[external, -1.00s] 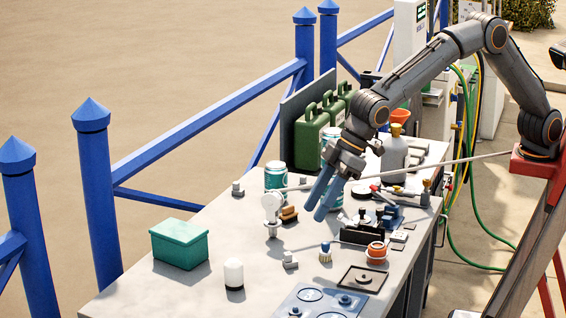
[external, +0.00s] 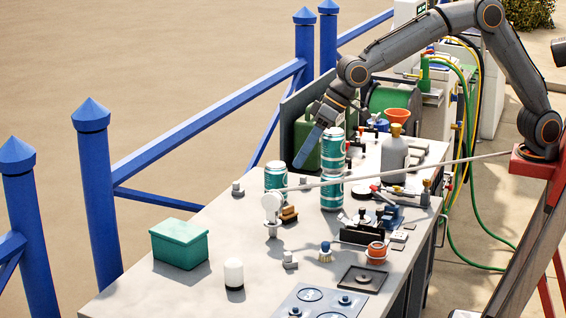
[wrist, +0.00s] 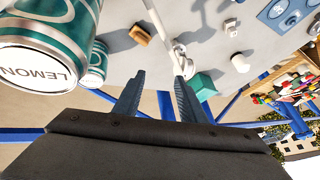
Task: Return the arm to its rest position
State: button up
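My gripper (external: 303,158) is raised above the left rear part of the workbench (external: 215,225), fingers pointing down. In the wrist view its two blue fingers (wrist: 160,95) stand apart with nothing between them, so it is open and empty. My arm is bent up and over from its red mount at the right. In the external view the gripper is just left of an upper teal can (external: 334,149), which stands on a lower teal can (external: 331,191). A can marked LEMON (wrist: 40,45) is large and close in the wrist view, beside the fingers.
Another teal can (external: 276,177) stands left of the stack. A thin rod (external: 400,174) crosses above the bench. A green box (external: 179,243) and white cylinder (external: 233,274) sit front left. Blue railings border the bench.

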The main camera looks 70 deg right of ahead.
jog(key=w+d+r+m, duration=0.2)
jog(key=w+d+m, duration=0.1)
jog(key=d, duration=0.7)
jog(key=s+d+f+m+h, duration=0.1)
jog(key=s+d+f, duration=0.2)
jog(key=d, duration=0.6)
jog(key=s+d+f+h, duration=0.1)
jog(key=s+d+f, duration=0.25)
jog(key=d, duration=0.65)
jog(key=s+d+f+g+h, duration=0.1)
jog(key=s+d+f, duration=0.3)
jog(key=s+d, duration=0.4)
jog(key=s+d+f+n+g+h, duration=0.1)
jog(key=s+d+f+g, duration=0.2)
jog(key=s+d, duration=0.6)
jog(key=s+f, duration=0.2)
jog(key=s, duration=0.6)
jog(key=shift+s+d+g, duration=0.2)
jog(key=shift+d+g, duration=0.05)
jog(key=shift+g, duration=0.05)
jog(key=shift+o, duration=1.3)
